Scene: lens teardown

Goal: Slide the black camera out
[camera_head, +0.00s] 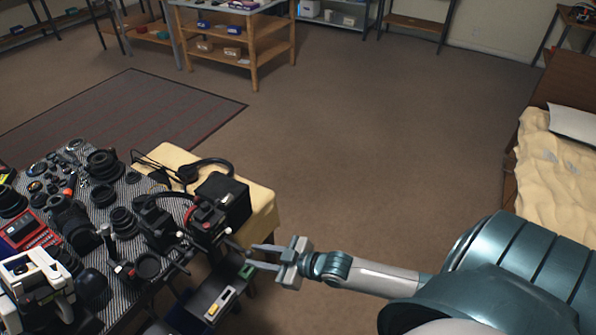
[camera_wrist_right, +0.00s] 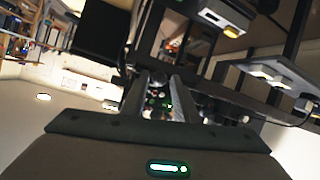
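Several black camera-like items lie crowded on the striped table at the left of the head view. One dark camera body with red parts (camera_head: 207,215) sits near the table's right end; I cannot tell for sure which item is the black camera of the task. My right gripper (camera_head: 250,256) is just right of this group, past the table's right edge, with its fingers apart and nothing visibly held. In the right wrist view its two fingers (camera_wrist_right: 158,98) point away with a gap between them; what lies beyond is dark and unclear. My left gripper is not in view.
A black box (camera_head: 228,197) stands on a yellow-topped surface (camera_head: 262,205) behind the gripper. A dark tray-like shelf (camera_head: 208,292) with a yellow item is below left. A white-and-black device (camera_head: 35,280) stands front left. The floor (camera_head: 370,170) at centre is clear.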

